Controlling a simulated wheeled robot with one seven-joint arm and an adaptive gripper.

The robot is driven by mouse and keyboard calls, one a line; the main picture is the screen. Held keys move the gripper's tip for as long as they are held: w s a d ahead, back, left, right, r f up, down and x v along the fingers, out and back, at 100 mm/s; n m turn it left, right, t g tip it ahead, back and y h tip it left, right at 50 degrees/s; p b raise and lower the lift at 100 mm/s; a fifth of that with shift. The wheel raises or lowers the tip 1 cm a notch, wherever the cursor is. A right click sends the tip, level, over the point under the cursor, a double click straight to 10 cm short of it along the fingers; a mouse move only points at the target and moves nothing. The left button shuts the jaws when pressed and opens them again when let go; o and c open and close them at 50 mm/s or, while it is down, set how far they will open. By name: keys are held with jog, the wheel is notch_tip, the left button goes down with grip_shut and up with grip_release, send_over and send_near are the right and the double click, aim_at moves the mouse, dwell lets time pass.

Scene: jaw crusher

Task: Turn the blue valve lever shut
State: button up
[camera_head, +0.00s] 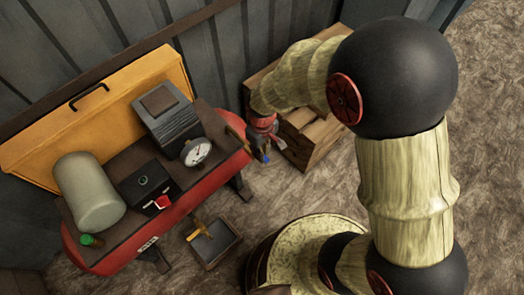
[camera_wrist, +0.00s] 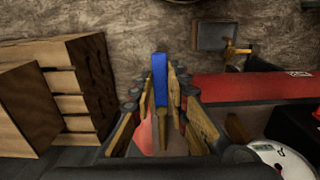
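The blue valve lever (camera_wrist: 159,66) stands upright in the wrist view, between the fingertips of my gripper (camera_wrist: 161,88). A brass-coloured stem (camera_wrist: 162,125) lies below it, between the fingers. The fingers flank the lever with narrow gaps at the sides; I see no clear grip on it. In the head view my gripper (camera_head: 263,143) points down at the right end of the red tank (camera_head: 215,175). A small blue bit of the lever (camera_head: 265,157) shows just under it. The rest of the valve is hidden by my gripper there.
A pressure gauge (camera_head: 197,152), a black box with a red switch (camera_head: 148,185) and a grey cylinder (camera_head: 88,190) sit on the tank. A wooden crate (camera_head: 318,140) stands close to the right of my gripper. A grey tray (camera_head: 212,240) lies on the floor.

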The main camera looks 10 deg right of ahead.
grip_shut()
dwell(0.3)
jog(key=shift+a, duration=0.1)
jog(key=w+a+m+p, duration=0.1)
jog(key=a+m+p, duration=0.6)
jog(key=m, duration=1.1)
jog(key=shift+w+p, duration=0.25)
jog(key=shift+p, duration=0.6)
jog(key=shift+a, duration=0.1)
jog(key=o, duration=0.5)
grip_release()
jog(key=shift+o, duration=0.2)
